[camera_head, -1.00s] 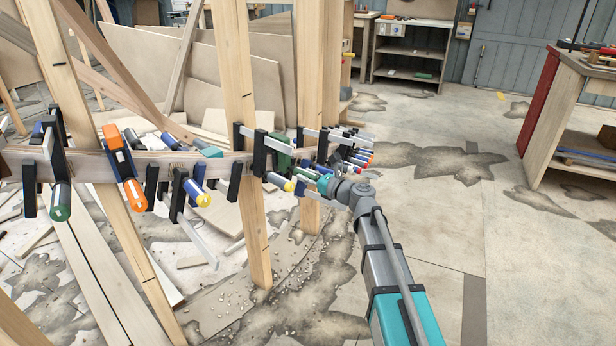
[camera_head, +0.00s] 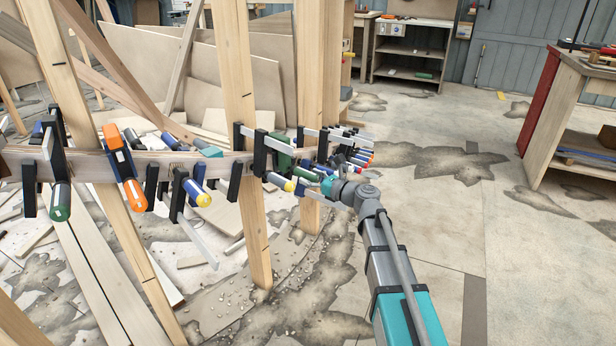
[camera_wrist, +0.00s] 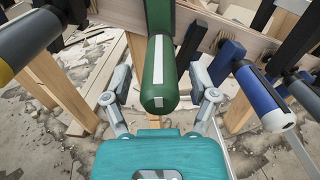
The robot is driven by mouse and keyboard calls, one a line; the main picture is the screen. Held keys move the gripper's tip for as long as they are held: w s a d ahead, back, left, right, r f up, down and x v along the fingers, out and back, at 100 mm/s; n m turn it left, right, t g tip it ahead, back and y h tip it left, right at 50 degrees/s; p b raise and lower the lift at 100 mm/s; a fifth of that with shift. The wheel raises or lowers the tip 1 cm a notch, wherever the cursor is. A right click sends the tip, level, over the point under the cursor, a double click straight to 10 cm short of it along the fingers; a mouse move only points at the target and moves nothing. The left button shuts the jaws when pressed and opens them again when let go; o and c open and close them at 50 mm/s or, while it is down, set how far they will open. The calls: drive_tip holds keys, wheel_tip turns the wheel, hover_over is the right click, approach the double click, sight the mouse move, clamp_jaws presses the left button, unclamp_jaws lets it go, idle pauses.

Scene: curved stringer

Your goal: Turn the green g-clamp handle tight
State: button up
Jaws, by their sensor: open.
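The green g-clamp handle (camera_wrist: 159,75) is a dark green cylinder with a white stripe, pointing toward me in the wrist view. Behind it the green clamp body (camera_wrist: 160,14) meets the wooden stringer. In the head view the green handle (camera_head: 306,175) is small and partly hidden by other clamps and my wrist. My gripper (camera_wrist: 160,88) is open, with one finger on each side of the handle's near end. Gaps show between both fingers and the handle, so I see no contact. In the head view my gripper (camera_head: 328,184) is at the stringer's far right part.
A blue clamp handle (camera_wrist: 258,92) stands close to the right finger. A dark handle with a yellow end (camera_wrist: 30,42) is at upper left. An orange clamp (camera_head: 124,165) and other bar clamps line the stringer (camera_head: 88,167). Wooden posts (camera_head: 240,110) stand nearby.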

drive_tip(key=v, duration=1)
drive_tip(key=shift+s+d, duration=0.2)
drive_tip(key=shift+d, duration=0.1)
drive_tip(key=shift+v, duration=1.4)
drive_tip(key=shift+f, duration=0.1)
